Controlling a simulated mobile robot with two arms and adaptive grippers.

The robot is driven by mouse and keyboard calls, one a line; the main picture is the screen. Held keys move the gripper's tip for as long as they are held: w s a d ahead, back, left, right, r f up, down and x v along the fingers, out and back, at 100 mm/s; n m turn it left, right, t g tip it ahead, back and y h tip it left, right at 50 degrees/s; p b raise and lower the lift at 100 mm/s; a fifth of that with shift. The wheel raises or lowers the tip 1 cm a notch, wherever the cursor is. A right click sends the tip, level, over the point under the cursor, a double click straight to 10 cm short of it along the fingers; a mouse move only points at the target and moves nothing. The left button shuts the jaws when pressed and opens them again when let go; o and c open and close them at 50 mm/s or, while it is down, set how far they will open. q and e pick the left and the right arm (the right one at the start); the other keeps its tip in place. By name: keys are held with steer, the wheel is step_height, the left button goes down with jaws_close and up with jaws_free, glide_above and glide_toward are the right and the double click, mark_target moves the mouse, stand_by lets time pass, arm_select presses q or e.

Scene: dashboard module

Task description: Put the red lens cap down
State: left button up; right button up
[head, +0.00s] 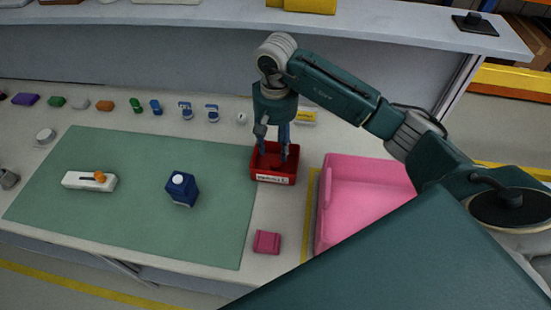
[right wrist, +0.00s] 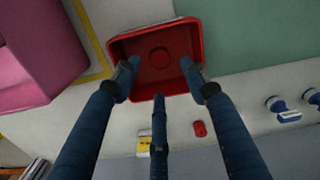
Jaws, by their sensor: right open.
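The red lens cap (right wrist: 160,58) is a round red disc lying on the floor of the red tray, seen in the right wrist view. The red tray (head: 273,179) has a white label on its front and stands at the right edge of the green mat. It also fills the upper middle of the right wrist view (right wrist: 158,93). My right gripper (head: 272,157) points down into the tray from above. Its fingers (right wrist: 160,76) are spread apart, with nothing between them, and the cap lies apart from them. In the head view the cap cannot be made out. My left gripper is not in view.
A pink bin (head: 365,190) stands right of the tray, and a small pink block (head: 267,242) lies in front. The green mat (head: 130,205) holds a white module (head: 89,181) and a dark blue block (head: 181,188). Several small coloured parts line the back. A small red part (right wrist: 200,128) lies outside the tray.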

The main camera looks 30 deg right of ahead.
step_height(320, 180, up, 6)
steer(key=shift+f+b, duration=0.1)
steer(key=shift+b, duration=0.5)
